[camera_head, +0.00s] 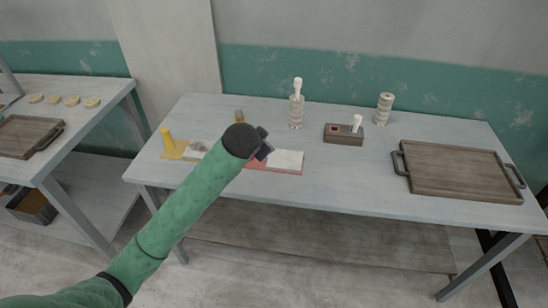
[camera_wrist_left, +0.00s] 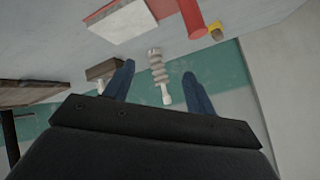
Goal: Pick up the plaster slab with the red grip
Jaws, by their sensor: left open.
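A white plaster slab (camera_head: 287,158) lies on a red base (camera_head: 287,171) on the middle table, partly hidden by my left gripper in the head view. In the left wrist view the white slab (camera_wrist_left: 117,22) shows with the red base (camera_wrist_left: 158,7) and an upright red grip (camera_wrist_left: 192,18). The red grip is hidden behind my gripper in the head view. My left gripper (camera_head: 265,148) is above the red base's left part. Its two blue fingers (camera_wrist_left: 158,70) are apart with nothing held between them. My right gripper is in neither view.
Left of the gripper is a yellow base with a yellow grip (camera_head: 167,139) and a grey-white piece (camera_head: 197,148). Behind are a ribbed post (camera_head: 296,112), a wooden block (camera_head: 343,139) and another ribbed post (camera_head: 384,108). A wooden tray (camera_head: 455,171) is at right.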

